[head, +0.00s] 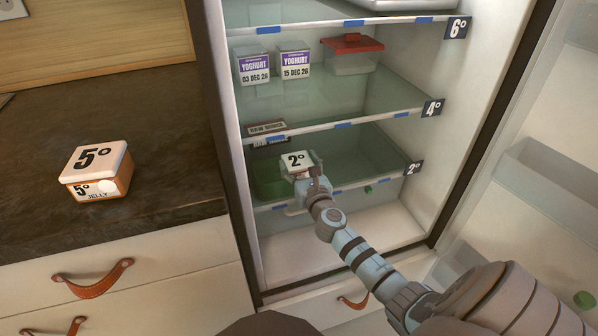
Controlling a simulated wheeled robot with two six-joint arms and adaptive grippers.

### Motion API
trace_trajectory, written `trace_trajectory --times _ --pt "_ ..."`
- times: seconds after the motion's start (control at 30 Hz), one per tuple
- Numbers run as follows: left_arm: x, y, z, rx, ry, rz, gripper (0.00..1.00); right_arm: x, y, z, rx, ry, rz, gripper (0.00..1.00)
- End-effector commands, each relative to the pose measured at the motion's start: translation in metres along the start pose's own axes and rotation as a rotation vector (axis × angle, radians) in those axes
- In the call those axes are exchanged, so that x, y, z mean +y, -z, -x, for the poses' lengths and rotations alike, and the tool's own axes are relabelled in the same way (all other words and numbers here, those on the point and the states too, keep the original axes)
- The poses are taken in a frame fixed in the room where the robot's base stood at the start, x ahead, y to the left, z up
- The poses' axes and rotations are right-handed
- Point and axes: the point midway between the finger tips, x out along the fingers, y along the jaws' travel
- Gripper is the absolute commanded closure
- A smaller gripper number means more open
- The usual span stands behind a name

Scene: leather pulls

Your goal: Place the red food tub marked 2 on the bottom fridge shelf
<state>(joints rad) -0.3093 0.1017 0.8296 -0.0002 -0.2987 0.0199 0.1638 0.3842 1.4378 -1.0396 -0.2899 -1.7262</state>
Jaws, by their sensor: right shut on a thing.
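The tub marked 2° (297,160) has a white lid; its body is mostly hidden by my gripper, so I cannot make out its colour well. My right gripper (300,174) is shut on it, at the lowest glass shelf's opening in the fridge. This shelf (344,188) carries a 2° tag (413,167) at its right end. The tub looks level, lid up; I cannot tell whether it touches the glass. My left gripper is not in view.
A raw mince pack (267,127) shows at the left, under the 4° shelf (345,126). Yoghurt tubs (294,63) and a red-lidded box (352,57) stand higher. A 5° jelly tub (96,172) sits on the dark counter (165,140). The open fridge door (540,180) is right.

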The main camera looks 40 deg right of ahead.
Motion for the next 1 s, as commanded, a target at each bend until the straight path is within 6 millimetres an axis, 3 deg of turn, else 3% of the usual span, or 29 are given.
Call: trace_trajectory --times 0.3,0.33,0.47,0.87,1.0 --pt "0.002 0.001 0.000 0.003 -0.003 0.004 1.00 0.000 0.001 0.000 0.001 0.000 0.000 0.76" --pt "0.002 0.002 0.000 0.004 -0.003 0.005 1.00 0.000 0.002 0.000 0.002 0.000 -0.001 0.36" --pt "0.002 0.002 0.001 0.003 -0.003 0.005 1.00 0.000 0.001 0.000 0.002 0.000 -0.001 0.18" --pt "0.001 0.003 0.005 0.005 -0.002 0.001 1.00 0.000 -0.004 0.001 0.002 0.000 0.000 0.18" --pt "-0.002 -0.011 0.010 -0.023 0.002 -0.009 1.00 0.000 -0.003 0.025 0.005 -0.001 0.002 0.18"
